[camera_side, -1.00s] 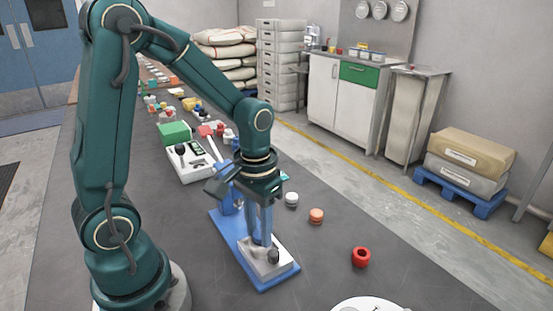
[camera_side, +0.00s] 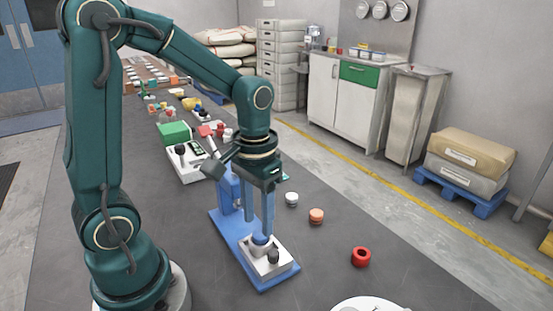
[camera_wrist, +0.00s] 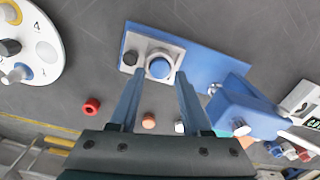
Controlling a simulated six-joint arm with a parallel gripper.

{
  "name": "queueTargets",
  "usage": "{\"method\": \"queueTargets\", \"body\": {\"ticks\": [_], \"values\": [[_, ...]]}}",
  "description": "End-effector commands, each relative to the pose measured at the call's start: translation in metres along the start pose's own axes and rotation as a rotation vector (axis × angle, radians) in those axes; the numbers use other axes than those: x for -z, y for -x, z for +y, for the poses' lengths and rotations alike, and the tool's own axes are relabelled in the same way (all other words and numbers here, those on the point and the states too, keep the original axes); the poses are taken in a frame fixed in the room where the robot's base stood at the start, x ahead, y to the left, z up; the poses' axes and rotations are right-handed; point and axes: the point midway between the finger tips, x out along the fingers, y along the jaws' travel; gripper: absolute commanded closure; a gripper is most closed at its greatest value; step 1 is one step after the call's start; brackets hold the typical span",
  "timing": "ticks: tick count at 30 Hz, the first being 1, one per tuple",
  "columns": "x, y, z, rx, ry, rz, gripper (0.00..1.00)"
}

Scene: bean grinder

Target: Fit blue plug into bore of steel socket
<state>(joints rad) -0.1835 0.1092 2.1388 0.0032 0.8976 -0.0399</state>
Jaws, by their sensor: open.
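The blue plug (camera_wrist: 159,67) sits inside the round steel socket (camera_wrist: 150,77), its blue top showing within the metal ring in the wrist view. In the side view the blue plug (camera_side: 260,239) shows at the top of the socket, on the pale block at the near end of the blue base. How deep it sits in the bore is hidden. My gripper (camera_side: 260,232) is open and points down just above it. In the wrist view its two fingers (camera_wrist: 159,76) are apart, one on each side of the plug, with nothing between them.
A black knob (camera_side: 273,256) stands on the same block, close to the socket. A blue upright housing (camera_side: 229,187) rises at the base's far end. Red (camera_side: 361,257), orange (camera_side: 316,216) and white (camera_side: 291,199) pieces lie to the right.

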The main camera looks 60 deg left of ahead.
Motion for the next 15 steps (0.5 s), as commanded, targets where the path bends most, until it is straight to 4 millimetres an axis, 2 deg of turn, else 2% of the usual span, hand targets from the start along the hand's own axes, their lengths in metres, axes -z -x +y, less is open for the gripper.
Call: {"method": "queueTargets", "body": {"ticks": [3,9,15], "values": [[0.002,0.027,0.000,-0.001,0.002,0.011,0.52],[0.001,0.063,0.000,-0.002,0.003,0.009,0.52],[0.001,0.083,0.000,-0.002,0.003,0.006,0.52]]}}
